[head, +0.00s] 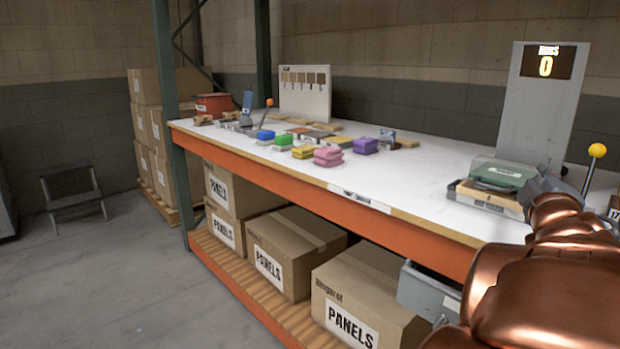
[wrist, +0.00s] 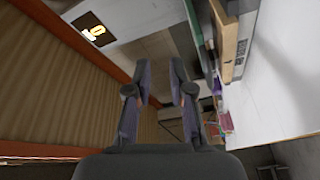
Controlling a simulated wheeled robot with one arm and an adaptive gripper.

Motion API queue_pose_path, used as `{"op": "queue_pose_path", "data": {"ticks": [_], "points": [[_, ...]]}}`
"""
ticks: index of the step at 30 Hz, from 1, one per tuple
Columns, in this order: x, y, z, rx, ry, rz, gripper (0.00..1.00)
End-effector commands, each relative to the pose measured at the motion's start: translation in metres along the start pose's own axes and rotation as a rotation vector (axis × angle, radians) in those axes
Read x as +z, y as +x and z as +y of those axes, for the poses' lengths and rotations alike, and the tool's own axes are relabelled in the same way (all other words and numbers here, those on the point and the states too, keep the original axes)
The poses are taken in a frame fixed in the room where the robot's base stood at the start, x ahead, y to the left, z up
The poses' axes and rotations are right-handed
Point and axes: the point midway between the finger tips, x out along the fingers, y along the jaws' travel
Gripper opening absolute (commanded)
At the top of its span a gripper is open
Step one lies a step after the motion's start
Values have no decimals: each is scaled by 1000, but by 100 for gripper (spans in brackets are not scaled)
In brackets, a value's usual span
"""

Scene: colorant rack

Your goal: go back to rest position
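My gripper (wrist: 160,85) shows in the wrist view with its two dark fingers apart and nothing visible between them. The white-topped bench (head: 420,185) has an orange front beam. Its white top also shows at the right of the wrist view (wrist: 285,75).
Colored blocks (head: 327,157) lie farther along. Boxes labeled PANELS (head: 365,290) fill the lower shelf. Floor at left is open, with a step stool (head: 75,192).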

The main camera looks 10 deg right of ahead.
Motion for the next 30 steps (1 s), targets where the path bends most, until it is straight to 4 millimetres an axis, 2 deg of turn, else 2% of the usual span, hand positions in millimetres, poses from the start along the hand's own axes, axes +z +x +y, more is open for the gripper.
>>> {"op": "queue_pose_path", "data": {"ticks": [1, 2, 8, 14, 20, 23, 26, 30], "points": [[-10, 0, 9, -40, 47, -26, 22], [-11, -2, 7, -65, 75, -47, 22], [-22, -19, -15, -252, 249, -189, 22], [-42, -56, -43, -467, 389, -338, 22], [-68, -113, -69, -704, 475, -499, 22], [-81, -150, -78, -828, 493, -588, 22], [-94, -191, -81, -950, 494, -676, 22], [-109, -256, -76, -1121, 462, -809, 22]]}}
